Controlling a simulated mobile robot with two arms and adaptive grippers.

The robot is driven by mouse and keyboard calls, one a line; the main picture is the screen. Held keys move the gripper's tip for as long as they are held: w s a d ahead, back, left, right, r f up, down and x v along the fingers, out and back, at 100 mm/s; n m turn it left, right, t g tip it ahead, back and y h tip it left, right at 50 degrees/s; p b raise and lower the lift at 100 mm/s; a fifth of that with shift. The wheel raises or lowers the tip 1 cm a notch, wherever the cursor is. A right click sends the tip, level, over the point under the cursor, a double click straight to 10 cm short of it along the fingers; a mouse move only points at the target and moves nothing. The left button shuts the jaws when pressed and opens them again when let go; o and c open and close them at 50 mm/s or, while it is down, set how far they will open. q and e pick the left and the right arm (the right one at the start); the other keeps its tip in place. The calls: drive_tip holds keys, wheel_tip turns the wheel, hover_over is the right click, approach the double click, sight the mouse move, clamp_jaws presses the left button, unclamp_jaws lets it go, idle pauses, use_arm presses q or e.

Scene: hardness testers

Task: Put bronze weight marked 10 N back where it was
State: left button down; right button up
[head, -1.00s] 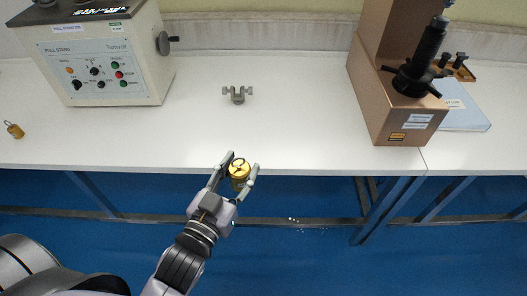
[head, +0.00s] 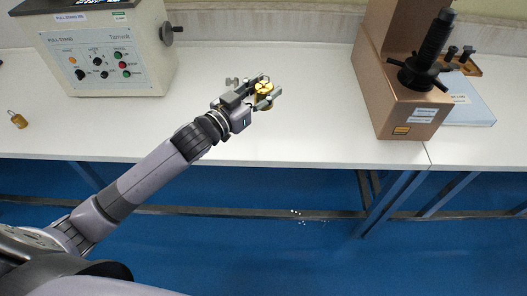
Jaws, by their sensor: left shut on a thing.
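My left gripper (head: 266,97) is over the white table in the head view, shut on a bronze weight (head: 264,89). The weight is a small golden cylinder; a marking on it is too small to read. Whether it touches the table cannot be told. A second small bronze weight (head: 18,121) with a wire loop stands at the far left of the table. My right gripper is not in view.
A pull stand box (head: 108,62) with knobs stands at the back left. A brown hardness tester (head: 400,105) with a black column stands at the right, beside a pale blue folder (head: 470,105). A grey metal fitting (head: 232,82) is partly hidden behind my gripper. White table (head: 320,130) is clear between.

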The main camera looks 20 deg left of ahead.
use_arm(q)
drive_tip(key=shift+w+r, duration=0.1)
drive_tip(key=shift+r, duration=0.15)
wheel_tip(320, 180, down, 18)
drive_tip(key=shift+f+b, duration=0.1)
drive_tip(key=shift+b, duration=0.4)
drive_tip(key=shift+f, duration=0.65)
